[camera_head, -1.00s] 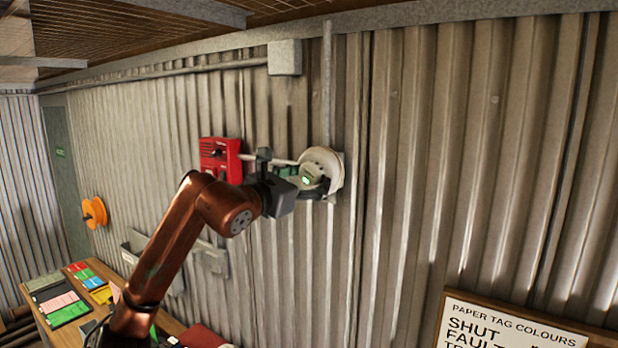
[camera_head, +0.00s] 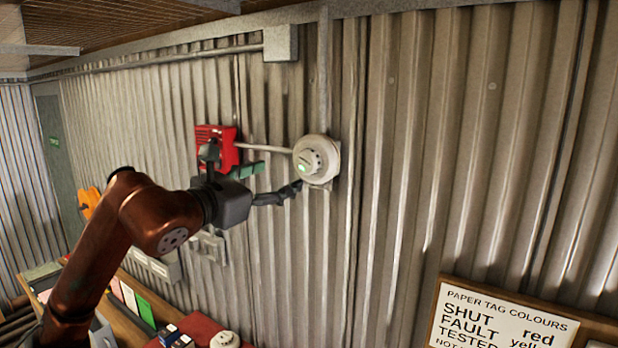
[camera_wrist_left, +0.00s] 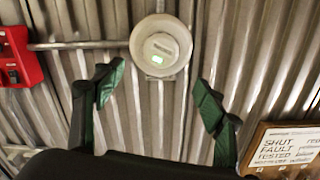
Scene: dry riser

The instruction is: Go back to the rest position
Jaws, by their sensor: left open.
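My left arm comes in from the left, and its left gripper (camera_head: 272,184) is in front of the corrugated wall, below and left of a round white detector (camera_head: 316,160). In the left wrist view the gripper (camera_wrist_left: 155,100) has its two green-padded fingers spread wide with nothing between them. The detector (camera_wrist_left: 161,47) sits on the wall beyond the fingertips, apart from them, with a small green light lit. My right gripper is not in view.
A red box (camera_head: 222,146) on the wall is joined to the detector by a pipe. Below are a wooden bench (camera_head: 125,305) with coloured cards and a red mat (camera_head: 190,330) holding a small white round piece. A framed tag-colour sign (camera_head: 510,325) hangs lower right.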

